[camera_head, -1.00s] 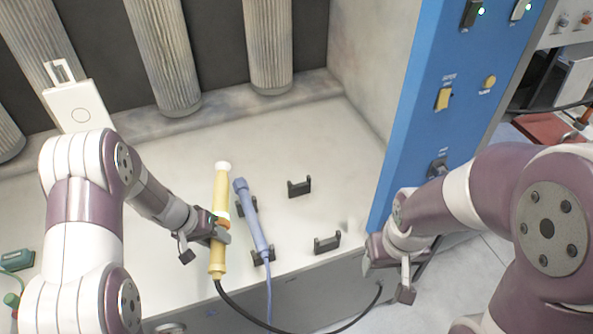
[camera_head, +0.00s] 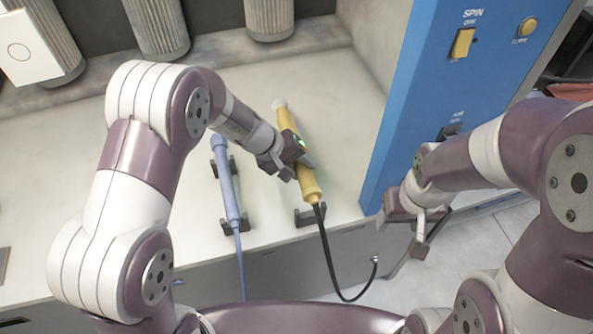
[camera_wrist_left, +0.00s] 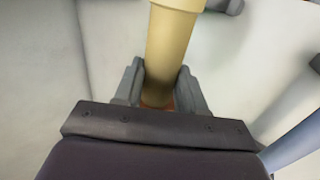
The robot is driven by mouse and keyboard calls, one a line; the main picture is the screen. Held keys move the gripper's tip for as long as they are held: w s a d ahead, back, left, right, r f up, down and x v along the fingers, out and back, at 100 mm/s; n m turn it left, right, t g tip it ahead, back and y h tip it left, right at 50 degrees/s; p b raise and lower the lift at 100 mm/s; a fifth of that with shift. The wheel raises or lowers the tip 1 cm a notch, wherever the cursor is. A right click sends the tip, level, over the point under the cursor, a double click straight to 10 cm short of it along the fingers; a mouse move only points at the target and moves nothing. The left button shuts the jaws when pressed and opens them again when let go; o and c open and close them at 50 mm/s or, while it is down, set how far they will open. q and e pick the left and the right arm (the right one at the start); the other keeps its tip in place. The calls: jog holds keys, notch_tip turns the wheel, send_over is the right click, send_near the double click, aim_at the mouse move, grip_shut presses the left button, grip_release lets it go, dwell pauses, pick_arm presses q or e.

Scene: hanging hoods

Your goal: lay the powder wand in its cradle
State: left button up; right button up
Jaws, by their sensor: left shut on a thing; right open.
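The yellow powder wand (camera_head: 288,122) has a pale tip and a black hose at its lower end. My left gripper (camera_head: 301,164) is shut around its middle; the wrist view also shows the wand (camera_wrist_left: 172,45) between the fingers (camera_wrist_left: 160,92). The wand lines up over the right-hand cradle, whose dark front bracket (camera_head: 304,219) shows below the wand's lower end. The rear bracket is largely hidden by my gripper. I cannot tell whether the wand touches the brackets.
A blue wand (camera_head: 228,182) lies in the neighbouring cradle to the left; it also shows in the wrist view (camera_wrist_left: 295,142). The blue control panel (camera_head: 425,85) stands to the right. The black hose (camera_head: 331,270) loops down in front of the bench. Grey ribbed cylinders hang at the back.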

pick_arm(q)
notch_tip(320, 180, down, 6)
jog(key=shift+a+r, duration=0.1)
jog(key=o, duration=1.2)
jog(key=shift+c, duration=0.2)
jog(key=shift+a, duration=0.1)
jog(key=b+v, duration=0.1)
jog(key=v, duration=1.1)
jog(key=s+a+m+y, duration=0.2)
jog(key=s+a+y, duration=0.1)
jog(key=s+a, duration=0.2)
jog(key=s+a+r+m+y, duration=0.1)
jog(key=s+a+y, duration=0.2)
jog(key=s, duration=0.6)
jog(key=shift+s+a+m+g+y, duration=0.3)
jog(key=shift+s+a+m, duration=0.1)
jog(key=shift+a, duration=0.8)
